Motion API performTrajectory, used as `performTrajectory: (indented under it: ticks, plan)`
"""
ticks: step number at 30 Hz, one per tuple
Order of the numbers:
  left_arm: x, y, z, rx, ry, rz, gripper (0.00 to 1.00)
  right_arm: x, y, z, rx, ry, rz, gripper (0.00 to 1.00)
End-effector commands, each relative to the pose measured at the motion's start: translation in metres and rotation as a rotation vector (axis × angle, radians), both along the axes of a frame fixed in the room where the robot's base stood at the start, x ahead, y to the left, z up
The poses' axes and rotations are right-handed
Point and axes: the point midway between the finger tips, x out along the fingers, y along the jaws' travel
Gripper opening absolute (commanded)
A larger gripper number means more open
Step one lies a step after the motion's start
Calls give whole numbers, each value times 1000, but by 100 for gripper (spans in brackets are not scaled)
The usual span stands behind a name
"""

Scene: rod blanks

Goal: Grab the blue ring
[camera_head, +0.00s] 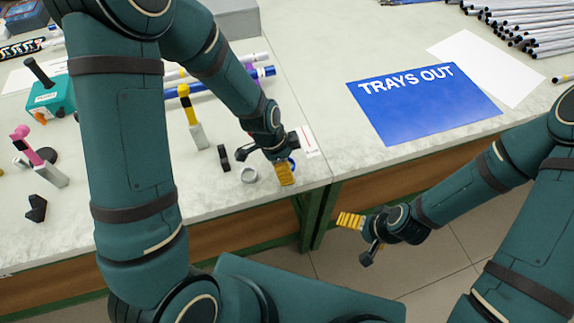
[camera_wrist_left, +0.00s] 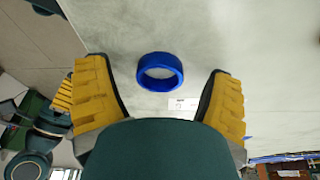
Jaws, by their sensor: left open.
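The blue ring (camera_wrist_left: 160,85) lies flat on the pale tabletop in the left wrist view, ahead of my left fingers and between their lines. In the head view only a sliver of the blue ring (camera_head: 293,164) shows behind my left gripper (camera_head: 284,172). My left gripper (camera_wrist_left: 163,103) is open, with its yellow-padded fingers wide apart and nothing between them. My right gripper (camera_head: 350,221) hangs beyond the table's front edge, away from the ring.
The blue TRAYS OUT sheet (camera_head: 425,103) lies right. Metal rods (camera_head: 525,25) lie back right. The table edge is close.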

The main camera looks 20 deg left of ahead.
Motion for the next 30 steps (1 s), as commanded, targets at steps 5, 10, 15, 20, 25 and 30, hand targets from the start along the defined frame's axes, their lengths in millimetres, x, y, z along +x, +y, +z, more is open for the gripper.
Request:
performTrajectory:
  ticks: [5, 10, 15, 20, 25, 30]
  plan:
    - [0, 0, 1, 0, -1, 0, 82, 0, 0, 0, 0, -1, 0, 100]
    - [0, 0, 1, 0, 0, 0, 29, 0, 0, 0, 0, -1, 0, 100]
    - [0, 0, 1, 0, -1, 0, 23, 0, 0, 0, 0, 0, 0, 100]
    - [0, 0, 1, 0, -1, 0, 23, 0, 0, 1, 0, 0, 0, 100]
    - [1, 0, 16, -1, -5, 0, 22, -1, 0, 6, 0, 1, 0, 100]
    - [1, 0, 50, -1, -6, -2, 22, -2, 0, 16, 1, 6, 1, 100]
